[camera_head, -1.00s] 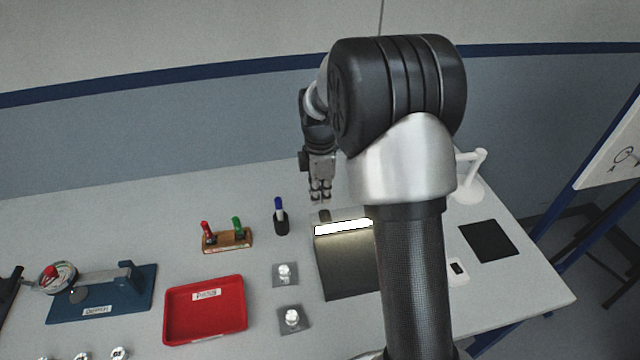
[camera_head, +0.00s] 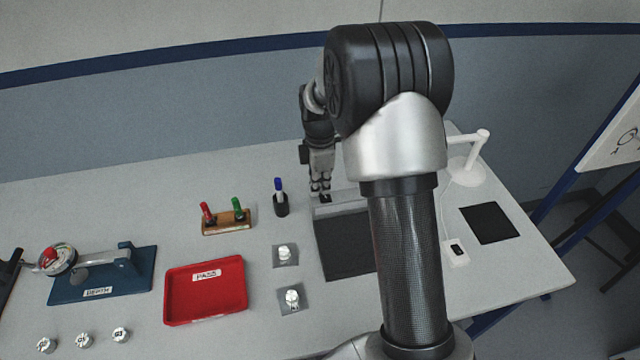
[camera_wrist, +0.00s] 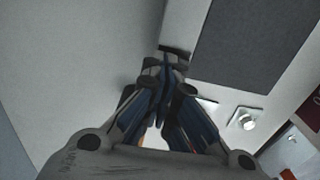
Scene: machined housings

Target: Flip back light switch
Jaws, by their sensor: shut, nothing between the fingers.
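The light box (camera_head: 345,248) stands on the table, partly hidden behind my arm. Its top strip is grey and unlit, and its panel is dark. A small black switch (camera_head: 325,198) sits at its back left corner. My gripper (camera_head: 320,190) points down at this switch with its fingers together and empty. In the wrist view, the fingertips (camera_wrist: 170,62) lie at a small dark piece, probably the switch, beside the dark panel (camera_wrist: 255,40). I cannot tell if they touch it, or which way the switch is tipped.
A pen holder (camera_head: 281,205) and a wooden stand (camera_head: 228,222) with red and green pieces are left of the box. A red tray (camera_head: 205,318) and housings on grey pads (camera_head: 285,255) stand nearer. A white lamp (camera_head: 465,168), a small black-and-white switch (camera_head: 456,251) and a black mat (camera_head: 489,223) are right.

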